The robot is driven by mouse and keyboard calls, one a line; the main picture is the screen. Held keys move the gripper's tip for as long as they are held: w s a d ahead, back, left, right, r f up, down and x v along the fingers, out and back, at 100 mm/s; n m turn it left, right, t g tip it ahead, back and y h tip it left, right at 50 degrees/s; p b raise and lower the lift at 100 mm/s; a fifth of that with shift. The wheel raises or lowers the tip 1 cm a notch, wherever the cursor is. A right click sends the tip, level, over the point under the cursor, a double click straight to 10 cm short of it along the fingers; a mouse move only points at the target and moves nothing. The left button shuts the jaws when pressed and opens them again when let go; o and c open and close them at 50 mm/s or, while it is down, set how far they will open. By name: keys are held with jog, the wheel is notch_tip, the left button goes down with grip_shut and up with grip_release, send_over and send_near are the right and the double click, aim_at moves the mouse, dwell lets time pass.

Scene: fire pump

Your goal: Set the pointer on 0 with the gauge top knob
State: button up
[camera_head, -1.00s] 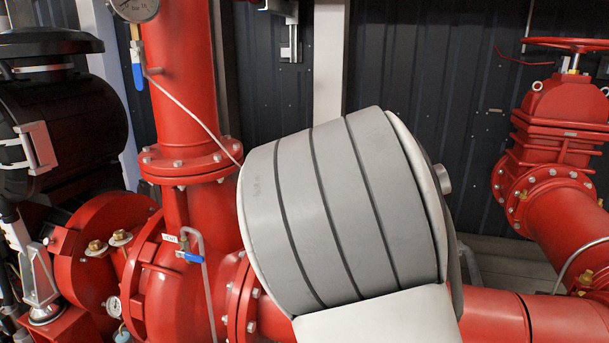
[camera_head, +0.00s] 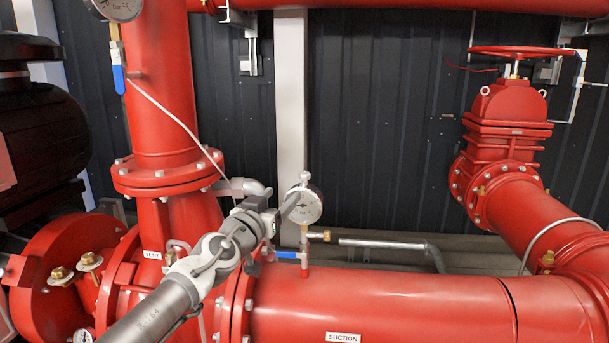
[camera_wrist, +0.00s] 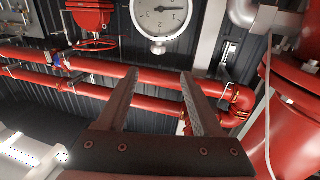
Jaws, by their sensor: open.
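A round gauge (camera_head: 305,206) with a white dial stands above the suction pipe, with a small top knob (camera_head: 305,176) on it. In the wrist view the scene is upside down: the gauge (camera_wrist: 160,14) is cut by the top edge and its knob (camera_wrist: 158,48) points down. A dark pointer lies across the dial, but I cannot tell its reading. My gripper (camera_head: 290,203) is beside the gauge in the head view and overlaps its left edge. In the wrist view my gripper (camera_wrist: 159,74) is open and empty, its fingers either side of the knob's line, apparently short of it.
A blue-handled valve (camera_head: 288,255) sits under the gauge on the red suction pipe (camera_head: 400,305). A thick red riser (camera_head: 165,90) with another gauge (camera_head: 118,6) stands left. A grey post (camera_head: 291,100) is behind. A red handwheel valve (camera_head: 507,110) stands right.

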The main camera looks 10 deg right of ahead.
aim_at(304, 177)
jog(key=x, duration=1.7)
jog(key=shift+d, duration=0.2)
jog(key=shift+w, duration=0.1)
grip_shut()
